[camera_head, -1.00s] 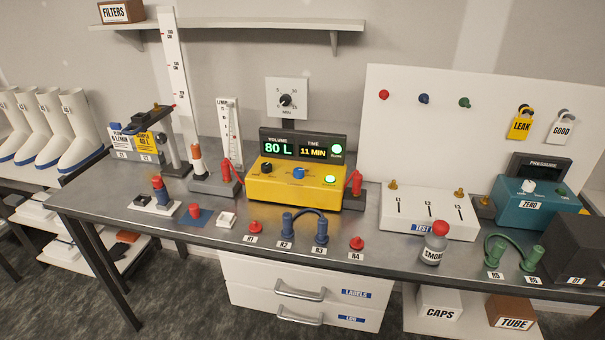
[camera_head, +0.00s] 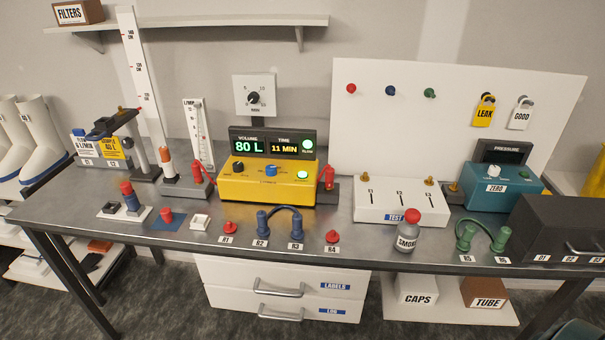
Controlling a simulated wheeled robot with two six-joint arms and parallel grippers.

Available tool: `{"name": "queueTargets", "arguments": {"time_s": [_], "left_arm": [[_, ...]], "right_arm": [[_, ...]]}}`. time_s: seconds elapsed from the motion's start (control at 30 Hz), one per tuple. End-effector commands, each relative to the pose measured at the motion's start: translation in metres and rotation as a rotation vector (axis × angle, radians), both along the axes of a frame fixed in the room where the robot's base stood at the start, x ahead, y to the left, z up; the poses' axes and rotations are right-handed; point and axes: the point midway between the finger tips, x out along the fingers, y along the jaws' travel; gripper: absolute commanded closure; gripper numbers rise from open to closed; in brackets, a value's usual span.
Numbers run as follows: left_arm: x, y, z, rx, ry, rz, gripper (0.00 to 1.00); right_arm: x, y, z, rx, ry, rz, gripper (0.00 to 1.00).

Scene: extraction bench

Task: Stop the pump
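The yellow pump (camera_head: 252,189) stands at the middle back of the bench. A red connector stands at each end of the pump, on the left (camera_head: 198,172) and on the right (camera_head: 327,177). Neither of my grippers shows in the head view.
Red and blue caps and a blue looped hose (camera_head: 279,226) lie in front of the pump. A smoke bottle (camera_head: 407,231), a white test block (camera_head: 378,206) and a teal pressure box (camera_head: 500,189) stand to the right. A flowmeter (camera_head: 199,134) and a stand (camera_head: 142,147) are to the left.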

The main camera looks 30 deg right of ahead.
Motion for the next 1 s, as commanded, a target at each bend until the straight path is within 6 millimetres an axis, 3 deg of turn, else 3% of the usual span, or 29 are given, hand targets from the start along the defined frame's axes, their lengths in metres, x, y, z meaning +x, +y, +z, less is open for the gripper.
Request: {"name": "queueTargets", "arguments": {"time_s": [0.03, 0.2, 0.23, 1.0], "left_arm": [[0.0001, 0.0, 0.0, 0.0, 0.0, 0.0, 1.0], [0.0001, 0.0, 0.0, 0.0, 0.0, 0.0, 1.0], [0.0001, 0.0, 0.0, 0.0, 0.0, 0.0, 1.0], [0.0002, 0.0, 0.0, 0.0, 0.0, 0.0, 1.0]], "right_arm": [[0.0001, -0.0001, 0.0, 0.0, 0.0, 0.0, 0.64], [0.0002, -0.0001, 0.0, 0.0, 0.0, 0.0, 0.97], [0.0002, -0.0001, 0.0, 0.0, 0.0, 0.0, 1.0], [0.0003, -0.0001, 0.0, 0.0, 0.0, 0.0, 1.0]]}}
